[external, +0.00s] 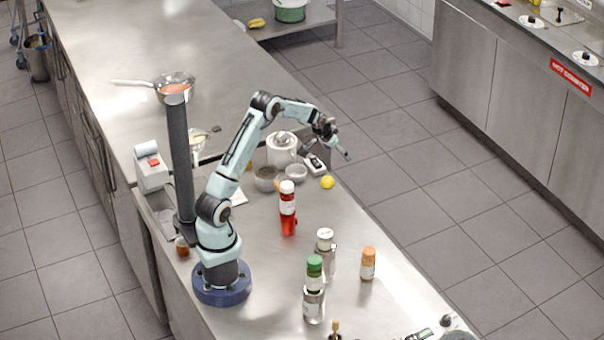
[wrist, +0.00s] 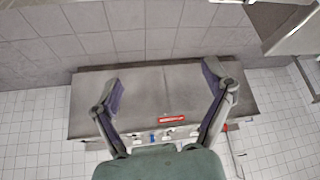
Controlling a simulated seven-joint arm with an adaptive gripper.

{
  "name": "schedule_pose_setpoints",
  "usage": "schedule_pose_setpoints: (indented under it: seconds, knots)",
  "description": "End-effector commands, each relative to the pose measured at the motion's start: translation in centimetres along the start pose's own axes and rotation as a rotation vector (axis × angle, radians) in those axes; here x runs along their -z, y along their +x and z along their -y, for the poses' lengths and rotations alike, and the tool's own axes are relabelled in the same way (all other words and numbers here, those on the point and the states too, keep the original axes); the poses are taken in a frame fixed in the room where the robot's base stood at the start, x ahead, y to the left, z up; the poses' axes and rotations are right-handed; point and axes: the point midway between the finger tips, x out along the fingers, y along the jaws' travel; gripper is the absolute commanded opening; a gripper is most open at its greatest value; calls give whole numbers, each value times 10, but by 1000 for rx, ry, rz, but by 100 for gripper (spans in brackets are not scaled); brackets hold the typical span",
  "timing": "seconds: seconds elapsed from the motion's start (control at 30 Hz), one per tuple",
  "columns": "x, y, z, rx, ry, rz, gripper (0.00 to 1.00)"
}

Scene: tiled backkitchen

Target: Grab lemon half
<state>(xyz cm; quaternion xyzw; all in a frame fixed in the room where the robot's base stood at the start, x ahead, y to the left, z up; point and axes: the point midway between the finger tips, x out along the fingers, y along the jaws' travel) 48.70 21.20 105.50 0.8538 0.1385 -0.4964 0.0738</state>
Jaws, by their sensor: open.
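A small yellow lemon half (external: 327,182) lies on the steel counter (external: 262,262) near its right edge in the external view. My gripper (external: 346,156) is raised above and slightly right of it, pointing out over the counter's edge. In the wrist view my gripper (wrist: 162,90) has its two fingers wide apart with nothing between them. The lemon half does not show in the wrist view.
Bowls (external: 296,172), a white canister (external: 282,148) and a small white device (external: 316,164) stand close left of the lemon half. A red bottle (external: 288,210) and several other bottles stand nearer the front. A pan (external: 174,84) sits farther back.

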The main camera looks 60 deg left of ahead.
Motion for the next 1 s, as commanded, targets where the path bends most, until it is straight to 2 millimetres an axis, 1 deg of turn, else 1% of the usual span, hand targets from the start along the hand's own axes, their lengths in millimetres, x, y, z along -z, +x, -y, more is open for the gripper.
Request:
schedule_pose_setpoints:
  seconds: [0.03, 0.1, 0.2, 0.27, 0.5, 0.6, 0.73, 0.97, 1.0]
  knots:
    - [-20, 21, 13, 8, -25, 50, 81]
    - [-42, 38, 24, 15, -50, 100, 81]
    - [-56, 49, 35, 22, -72, 129, 81]
    - [-58, 54, 38, 24, -77, 129, 81]
    - [-63, 92, 38, 23, -76, 130, 81]
    - [-64, 104, 38, 23, -75, 128, 81]
    - [-64, 112, 38, 23, -75, 127, 81]
    - [-64, 112, 38, 24, -75, 126, 81]
    - [-64, 112, 38, 24, -75, 127, 71]
